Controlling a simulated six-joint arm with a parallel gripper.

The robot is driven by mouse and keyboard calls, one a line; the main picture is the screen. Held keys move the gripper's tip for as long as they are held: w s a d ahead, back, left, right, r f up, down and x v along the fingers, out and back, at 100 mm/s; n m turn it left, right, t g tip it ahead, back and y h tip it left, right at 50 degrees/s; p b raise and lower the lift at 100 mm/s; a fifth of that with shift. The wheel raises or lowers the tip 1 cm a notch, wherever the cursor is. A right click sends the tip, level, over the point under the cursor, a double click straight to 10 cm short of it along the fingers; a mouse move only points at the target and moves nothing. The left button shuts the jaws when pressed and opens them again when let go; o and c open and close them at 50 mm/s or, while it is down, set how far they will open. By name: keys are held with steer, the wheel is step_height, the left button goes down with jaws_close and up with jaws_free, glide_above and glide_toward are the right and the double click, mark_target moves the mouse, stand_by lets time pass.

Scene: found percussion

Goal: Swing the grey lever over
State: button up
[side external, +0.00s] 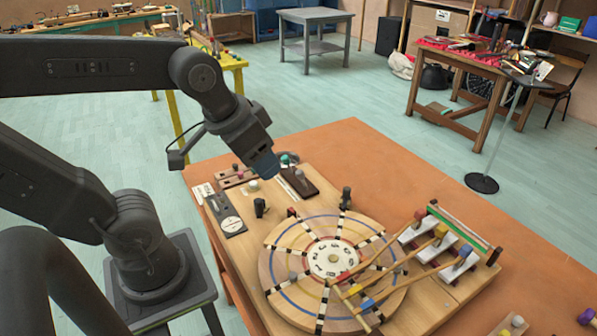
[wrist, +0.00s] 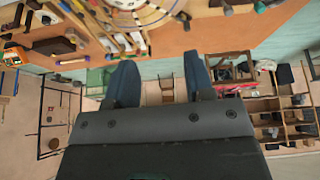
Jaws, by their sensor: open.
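A wooden board with a round numbered disc (side external: 283,247) stands in the side view. Two small dark upright pieces rise by the disc: one (side external: 260,207) at its left, by a grey plate with a white dial (side external: 232,224), and one (side external: 345,197) at its back edge. I cannot tell which is the grey lever. My gripper (side external: 266,168) is above the board's back left part, apart from both pieces. Its blue fingers show spread and empty in the wrist view (wrist: 160,80). What lies directly behind the fingers in the side view is hidden.
A rack of wooden mallets with coloured heads (side external: 437,232) stands at the board's right. A dark block (side external: 300,182) and small switches lie at the back left. The orange table (side external: 350,140) is bare behind the board. Loose pieces lie at the lower right.

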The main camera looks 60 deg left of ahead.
steer(key=w+a+f+n+g, duration=0.1)
steer(key=w+a+n+g, duration=0.2)
steer(key=w+a, duration=0.6)
steer(key=n+g+h, duration=0.1)
steer(key=n+h, duration=0.1)
steer(key=n, duration=0.1)
glide_toward(299, 171)
steer(key=x, duration=1)
steer(key=shift+f, duration=0.1)
steer(key=shift+c, duration=0.2)
